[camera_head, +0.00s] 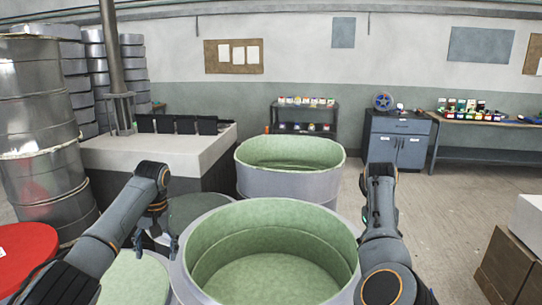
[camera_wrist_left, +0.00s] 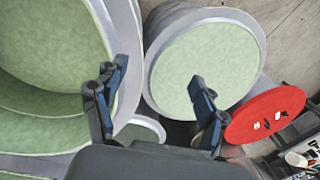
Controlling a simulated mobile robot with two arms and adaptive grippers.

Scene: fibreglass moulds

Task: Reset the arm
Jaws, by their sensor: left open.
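My left arm (camera_head: 112,220) reaches in from the left and bends down at its far end. My left gripper (camera_head: 154,245) hangs just left of the large mould with a green inside (camera_head: 275,235). In the left wrist view the left gripper (camera_wrist_left: 158,76) is open, with its two blue-tipped fingers apart and nothing between them. One finger overlaps the mould's rim and the other overlaps a round green-topped mould (camera_wrist_left: 175,70). My right arm (camera_head: 380,215) stretches forward on the right side of the large mould. I see no right gripper fingers.
A second green mould (camera_head: 290,180) stands behind the first. A red round lid (camera_head: 25,255) and metal drums (camera_head: 40,120) are at the left. A white-topped block (camera_head: 160,150) stands behind my left arm. Brown boxes (camera_head: 508,262) stand at the right. Floor (camera_head: 450,215) is clear right of my right arm.

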